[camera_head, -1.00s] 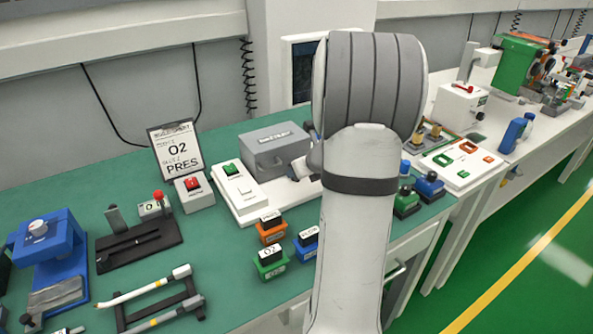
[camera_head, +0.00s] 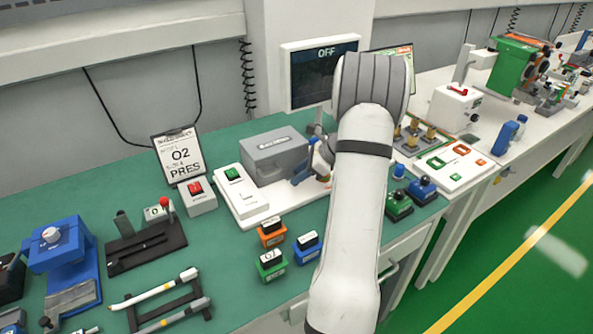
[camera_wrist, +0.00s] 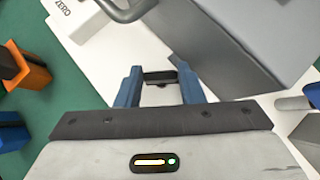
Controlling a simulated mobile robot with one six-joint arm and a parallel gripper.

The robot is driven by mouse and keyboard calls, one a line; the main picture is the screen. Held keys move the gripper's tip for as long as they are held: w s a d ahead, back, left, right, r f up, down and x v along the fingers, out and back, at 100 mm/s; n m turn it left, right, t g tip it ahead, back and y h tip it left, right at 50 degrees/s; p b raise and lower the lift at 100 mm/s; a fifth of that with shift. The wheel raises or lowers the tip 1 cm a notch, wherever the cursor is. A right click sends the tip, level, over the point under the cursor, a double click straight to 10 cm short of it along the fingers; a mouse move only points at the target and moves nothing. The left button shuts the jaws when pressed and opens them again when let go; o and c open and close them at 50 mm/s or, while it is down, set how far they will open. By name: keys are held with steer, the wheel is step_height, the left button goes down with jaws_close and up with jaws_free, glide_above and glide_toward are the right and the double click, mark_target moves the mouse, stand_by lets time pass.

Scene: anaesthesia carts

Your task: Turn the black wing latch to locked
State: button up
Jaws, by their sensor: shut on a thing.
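The grey box (camera_head: 275,150) with a handle on its front stands on a white base plate (camera_head: 247,212) in the head view. My gripper (camera_head: 297,179) is at the box's right end, low beside it. In the wrist view my gripper's two blue fingers (camera_wrist: 160,84) stand on either side of a small black piece, the black wing latch (camera_wrist: 160,76), close to the grey box (camera_wrist: 215,45). The fingers are shut on the latch. Its lower part and any locked or unlocked marking are hidden. The latch cannot be made out in the head view.
A monitor (camera_head: 318,75) reading OFF stands behind the box. A green switch (camera_head: 232,174) and a red-button box (camera_head: 197,194) are to its left. Orange (camera_head: 271,233), blue (camera_head: 307,245) and green (camera_head: 270,265) blocks stand in front.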

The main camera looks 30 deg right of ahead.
steer(key=shift+w+n+g+y+p, duration=0.1)
steer(key=shift+n+g+y+p, duration=0.25)
steer(key=shift+n, duration=0.25)
steer(key=o, duration=1)
steer(key=shift+r, duration=0.1)
steer(key=shift+d+r, duration=0.1)
